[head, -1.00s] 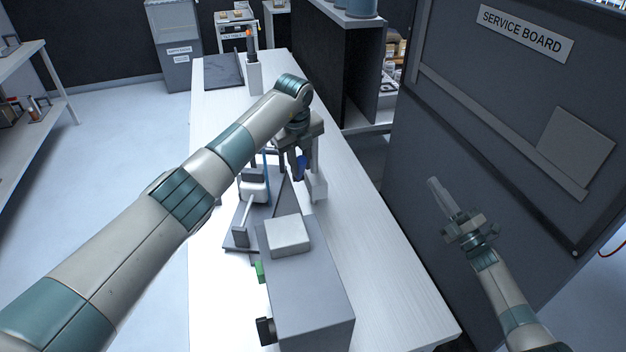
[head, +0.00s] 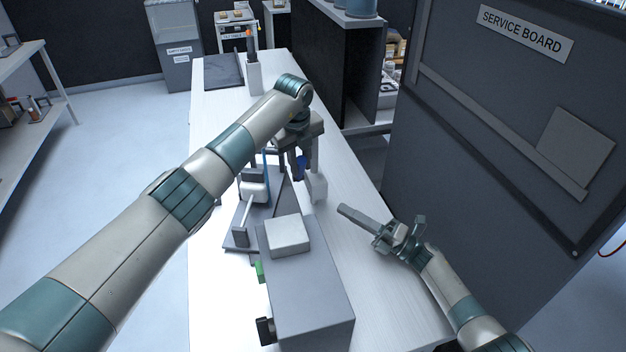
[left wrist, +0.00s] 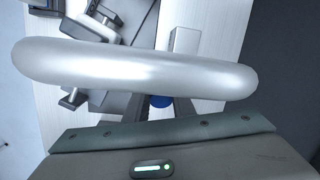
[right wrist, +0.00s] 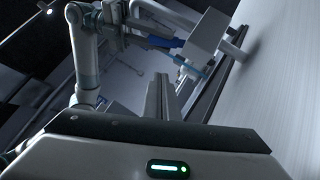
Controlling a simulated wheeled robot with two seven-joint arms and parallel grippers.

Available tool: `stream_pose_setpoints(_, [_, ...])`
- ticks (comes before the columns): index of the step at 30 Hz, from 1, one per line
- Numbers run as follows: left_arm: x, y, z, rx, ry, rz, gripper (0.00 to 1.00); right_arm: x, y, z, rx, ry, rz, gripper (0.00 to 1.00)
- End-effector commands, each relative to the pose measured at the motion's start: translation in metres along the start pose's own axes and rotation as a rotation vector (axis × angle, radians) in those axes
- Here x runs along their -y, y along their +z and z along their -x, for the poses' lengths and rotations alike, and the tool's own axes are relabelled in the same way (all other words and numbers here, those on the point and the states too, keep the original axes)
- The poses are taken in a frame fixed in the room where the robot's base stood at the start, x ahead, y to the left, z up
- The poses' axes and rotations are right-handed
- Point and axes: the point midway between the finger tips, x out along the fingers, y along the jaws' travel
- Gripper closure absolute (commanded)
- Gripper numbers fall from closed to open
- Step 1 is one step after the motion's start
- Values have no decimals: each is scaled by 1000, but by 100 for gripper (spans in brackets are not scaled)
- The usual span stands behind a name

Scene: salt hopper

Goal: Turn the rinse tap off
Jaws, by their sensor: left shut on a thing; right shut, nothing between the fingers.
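The rinse tap shows as a pale grey post (head: 317,190) on the bench, and its thick curved silver pipe (left wrist: 130,68) crosses the left wrist view. A small blue part (head: 303,163), seemingly its handle, is beside the post; it also shows in the left wrist view (left wrist: 160,101). My left gripper (head: 299,172) points down and is shut on this blue part, which its fingers partly hide. My right gripper (head: 345,211) is shut and empty, to the right of the post and apart from it, above the bench.
A grey box (head: 312,290) with a pale block (head: 288,236) on top stands at the near end of the white bench (head: 222,120). A small stand (head: 254,185) is left of the tap. The dark service board (head: 490,130) borders the right side.

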Motion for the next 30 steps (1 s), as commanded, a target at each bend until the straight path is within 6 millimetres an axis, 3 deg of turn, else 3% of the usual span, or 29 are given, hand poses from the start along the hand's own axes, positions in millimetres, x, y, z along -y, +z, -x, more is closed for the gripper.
stream_pose_setpoints(8, [0, 2, 2, 6, -2, 1, 100, 0, 0, -4, 1, 0, -1, 100])
stream_pose_setpoints(14, [0, 2, 2, 6, -2, 1, 100, 0, 0, -22, 0, 2, -1, 100])
stream_pose_setpoints(28, [0, 3, 2, 6, -2, 2, 100, -1, 0, -102, 0, 2, -2, 100])
stream_pose_setpoints(30, [0, 3, 2, 6, -3, 2, 100, -1, 8, -108, 2, 0, 0, 100])
